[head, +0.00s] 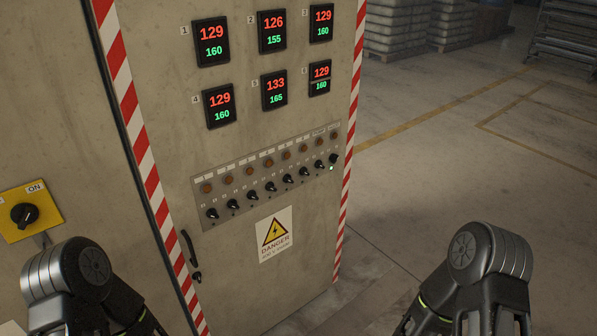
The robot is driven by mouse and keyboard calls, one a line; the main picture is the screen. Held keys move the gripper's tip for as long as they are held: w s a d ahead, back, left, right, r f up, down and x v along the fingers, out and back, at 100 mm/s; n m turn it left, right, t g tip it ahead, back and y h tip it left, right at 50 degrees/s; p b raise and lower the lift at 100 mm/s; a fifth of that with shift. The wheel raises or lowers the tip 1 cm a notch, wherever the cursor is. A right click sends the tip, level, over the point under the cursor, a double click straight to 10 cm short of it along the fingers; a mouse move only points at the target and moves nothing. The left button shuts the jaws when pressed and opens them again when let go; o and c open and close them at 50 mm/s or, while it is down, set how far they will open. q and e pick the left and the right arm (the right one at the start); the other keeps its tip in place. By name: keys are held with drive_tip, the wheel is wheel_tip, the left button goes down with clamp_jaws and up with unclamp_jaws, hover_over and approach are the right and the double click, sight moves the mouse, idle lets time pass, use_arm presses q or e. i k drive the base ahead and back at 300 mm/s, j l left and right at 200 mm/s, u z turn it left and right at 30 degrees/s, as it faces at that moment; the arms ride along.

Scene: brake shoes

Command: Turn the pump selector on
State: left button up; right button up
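The grey cabinet (165,60) carries a sloping strip panel (262,181) with a row of black selector knobs and a row of dull amber lamps above them. Small labels over the lamps are too small to read surely, so I cannot tell for certain which knob is the pump selector. My two arms show at the lower left and lower right, away from the panel. Both grippers are below the picture.
Several lit red-and-green displays (211,42) sit above the panel. A danger sign (275,234) and a door handle (190,250) are below it. A yellow ON switch plate (30,211) is at left. Open floor (450,170) lies to the right, with pallets (400,28) behind.

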sight(318, 163)
drive_tip(key=i+l, duration=0.1)
drive_tip(key=l, duration=0.35)
drive_tip(key=i+l, duration=0.1)
drive_tip(key=l, duration=0.3)
drive_tip(key=i+l, duration=0.15)
drive_tip(key=l, duration=0.3)
drive_tip(key=i+l, duration=0.1)
drive_tip(key=l, duration=0.3)
drive_tip(key=i+l, duration=0.1)
drive_tip(key=l, duration=0.35)
drive_tip(key=i+l, duration=0.1)
drive_tip(key=l, duration=0.35)
drive_tip(key=i+l+z, duration=0.1)
drive_tip(key=l, duration=0.3)
